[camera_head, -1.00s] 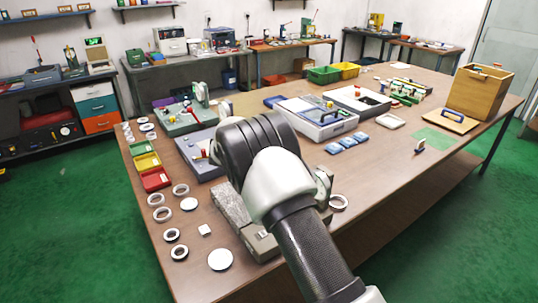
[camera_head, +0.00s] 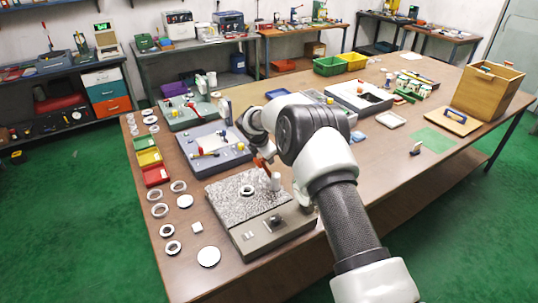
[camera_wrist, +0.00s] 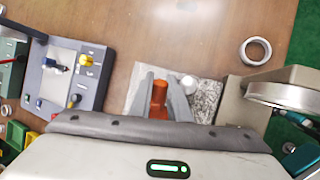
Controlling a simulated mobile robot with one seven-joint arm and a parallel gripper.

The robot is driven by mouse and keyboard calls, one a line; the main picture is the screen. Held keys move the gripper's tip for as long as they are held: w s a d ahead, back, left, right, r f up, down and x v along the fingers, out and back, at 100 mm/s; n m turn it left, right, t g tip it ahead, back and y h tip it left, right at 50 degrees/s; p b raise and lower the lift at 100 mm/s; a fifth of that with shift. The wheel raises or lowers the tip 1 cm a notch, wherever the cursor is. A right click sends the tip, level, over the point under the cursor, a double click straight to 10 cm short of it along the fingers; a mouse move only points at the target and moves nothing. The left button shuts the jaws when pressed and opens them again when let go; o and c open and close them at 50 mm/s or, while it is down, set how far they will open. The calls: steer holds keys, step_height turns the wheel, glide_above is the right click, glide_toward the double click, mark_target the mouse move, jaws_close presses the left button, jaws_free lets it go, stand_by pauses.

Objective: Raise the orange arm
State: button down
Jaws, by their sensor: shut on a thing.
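The orange arm (camera_wrist: 159,94) stands between the two grey fingers of my gripper (camera_wrist: 160,88) in the wrist view, and the fingers are closed on its sides. In the head view a small part of the orange arm (camera_head: 264,165) shows at the back edge of a speckled granite plate (camera_head: 225,200), beside a pale upright post (camera_head: 276,182). My own arm hides most of my gripper there. A metal ring (camera_head: 247,190) lies on the plate. The plate sits on a grey base (camera_head: 275,232). The lower end of the orange arm is hidden.
Several loose rings and discs lie left of the plate, including a white disc (camera_head: 208,257). A blue-grey panel with levers (camera_head: 214,150) is close behind the plate. The table's right front is mostly clear.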

stand_by(0.3)
steer(key=c, duration=1.7)
jaws_free()
steer(key=shift+o, duration=0.2)
steer(key=shift+r, duration=0.1)
steer(key=b+v, duration=0.1)
steer(key=v, duration=1.6)
steer(key=shift+r, duration=0.1)
